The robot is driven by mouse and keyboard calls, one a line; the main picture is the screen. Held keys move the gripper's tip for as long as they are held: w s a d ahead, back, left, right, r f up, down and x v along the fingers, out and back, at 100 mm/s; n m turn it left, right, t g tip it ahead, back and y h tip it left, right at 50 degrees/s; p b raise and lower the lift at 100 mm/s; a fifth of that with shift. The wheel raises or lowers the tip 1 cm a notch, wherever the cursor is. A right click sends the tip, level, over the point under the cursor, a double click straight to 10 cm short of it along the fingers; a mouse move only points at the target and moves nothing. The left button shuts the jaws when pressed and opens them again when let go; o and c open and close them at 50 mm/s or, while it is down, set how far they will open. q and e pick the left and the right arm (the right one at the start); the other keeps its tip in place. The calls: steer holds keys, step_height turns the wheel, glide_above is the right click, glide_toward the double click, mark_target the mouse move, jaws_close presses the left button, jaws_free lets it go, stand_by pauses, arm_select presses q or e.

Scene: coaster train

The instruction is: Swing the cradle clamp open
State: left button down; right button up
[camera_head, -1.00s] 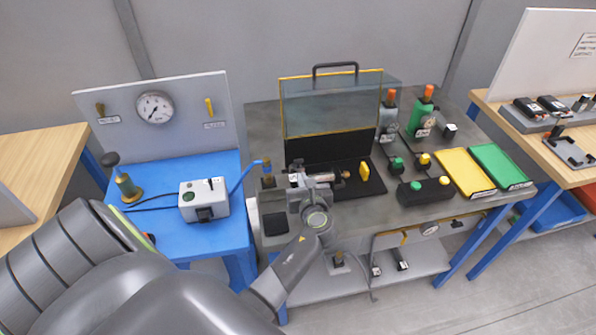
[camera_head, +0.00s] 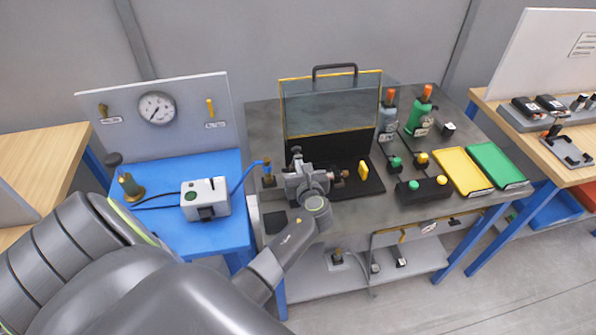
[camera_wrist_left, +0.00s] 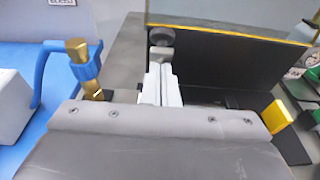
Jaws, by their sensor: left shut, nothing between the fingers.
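A grey piece with a dark round knob, which looks like the cradle clamp (camera_wrist_left: 161,38), stands upright just beyond my left fingertips in the left wrist view. My left gripper (camera_head: 298,166) is shut and empty over the left part of the cradle; its pale fingers also show in the left wrist view (camera_wrist_left: 161,85). Whether they touch the clamp I cannot tell. My gripper hides most of the cradle. A brass end (camera_head: 344,173) shows to its right. My right gripper is out of view.
A yellow handle (camera_head: 363,170) stands right of the cradle. A brass fitting with a blue hose (camera_head: 268,172) is close on the left. Bottles (camera_head: 420,112), a button box (camera_head: 424,189), and yellow (camera_head: 462,172) and green (camera_head: 497,166) trays fill the right side.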

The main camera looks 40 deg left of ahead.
mark_target(298, 154)
arm_select(q)
steer(key=shift+w+a+r+p, duration=0.4)
steer(key=shift+w+a+r, duration=0.1)
steer(key=shift+a, duration=0.05)
steer(key=shift+r+x, duration=0.15)
steer(key=shift+x, duration=0.7)
steer(key=shift+r+x, duration=0.15)
steer(key=shift+x, duration=0.7)
steer(key=shift+s+d+r+p, duration=0.15)
steer(key=shift+s+d+p, duration=0.2)
steer(key=shift+d+p, duration=0.05)
steer(key=p+v, duration=0.3)
steer(key=v, duration=0.6)
stand_by(0.5)
steer(key=shift+a, duration=0.1)
stand_by(0.4)
